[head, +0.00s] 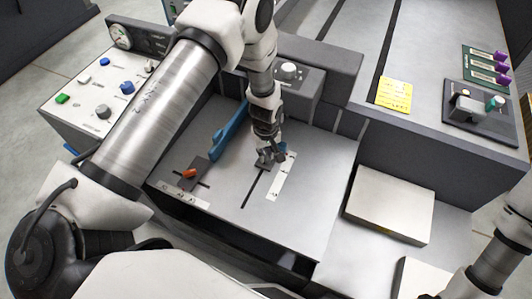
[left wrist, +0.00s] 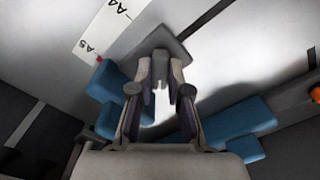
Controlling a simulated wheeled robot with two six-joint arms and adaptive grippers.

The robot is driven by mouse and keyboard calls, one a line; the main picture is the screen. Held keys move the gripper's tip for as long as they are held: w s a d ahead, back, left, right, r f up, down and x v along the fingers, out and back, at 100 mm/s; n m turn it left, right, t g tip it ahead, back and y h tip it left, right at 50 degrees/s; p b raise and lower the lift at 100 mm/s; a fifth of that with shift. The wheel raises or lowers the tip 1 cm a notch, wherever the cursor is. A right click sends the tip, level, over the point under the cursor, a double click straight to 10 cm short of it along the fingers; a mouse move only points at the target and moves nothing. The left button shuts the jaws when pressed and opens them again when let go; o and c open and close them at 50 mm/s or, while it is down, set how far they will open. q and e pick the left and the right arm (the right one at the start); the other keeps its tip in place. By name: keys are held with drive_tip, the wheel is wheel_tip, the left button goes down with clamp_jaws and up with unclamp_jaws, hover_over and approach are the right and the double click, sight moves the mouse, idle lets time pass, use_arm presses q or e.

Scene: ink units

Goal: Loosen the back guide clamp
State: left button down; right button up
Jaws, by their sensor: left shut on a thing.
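My left gripper (head: 268,160) is down at the right-hand slot of the grey feed table (head: 325,165). Its fingers are closed around the back guide clamp, whose grey plate (left wrist: 180,48) shows beyond the fingertips in the left wrist view; the clamp's handle is mostly hidden. The gripper also shows there (left wrist: 160,88). A blue guide (head: 228,135) lies just left of the gripper; blue parts of it (left wrist: 235,122) show on both sides of the fingers. Another clamp with an orange handle (head: 189,173) sits at the left-hand slot. My right gripper is out of view.
Scale strips (head: 281,178) lie beside the slots. A control panel (head: 85,105) with coloured buttons stands at the left. A dial block (head: 290,70) is behind the gripper. A pale stack (head: 390,207) and a yellow note (head: 394,94) are to the right.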

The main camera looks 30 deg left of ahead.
sight(266, 156)
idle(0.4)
use_arm(q)
drive_tip(key=c, duration=1.1)
unclamp_jaws()
wheel_tip(266, 156, up, 12)
